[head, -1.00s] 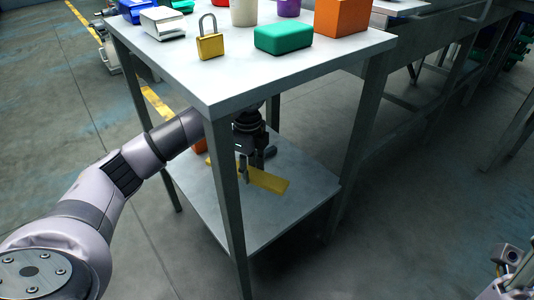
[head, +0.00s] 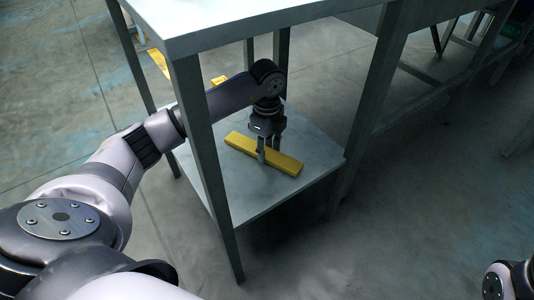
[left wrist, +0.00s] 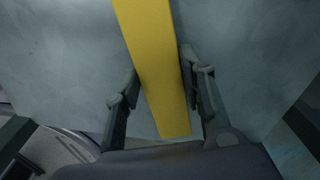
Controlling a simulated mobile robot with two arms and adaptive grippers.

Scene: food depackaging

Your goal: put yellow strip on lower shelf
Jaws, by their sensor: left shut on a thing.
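The yellow strip (head: 239,143) is a long flat bar at the lower shelf (head: 244,196), slanting across the middle of it. It lies flat on the shelf or only just above it; I cannot tell which. My left gripper (head: 266,157) reaches down under the table top and is shut on the strip near its middle. In the left wrist view the strip (left wrist: 150,50) runs between the two fingers of the gripper (left wrist: 160,76), with the grey shelf behind it. The fingers hide a small part of the strip. My right gripper is not in view.
The table top (head: 215,28) hangs above the shelf, and its legs (head: 205,150) stand close around my left arm. The shelf surface around the strip looks clear. A bench frame (head: 425,85) stands at the upper right. Open floor lies to the right.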

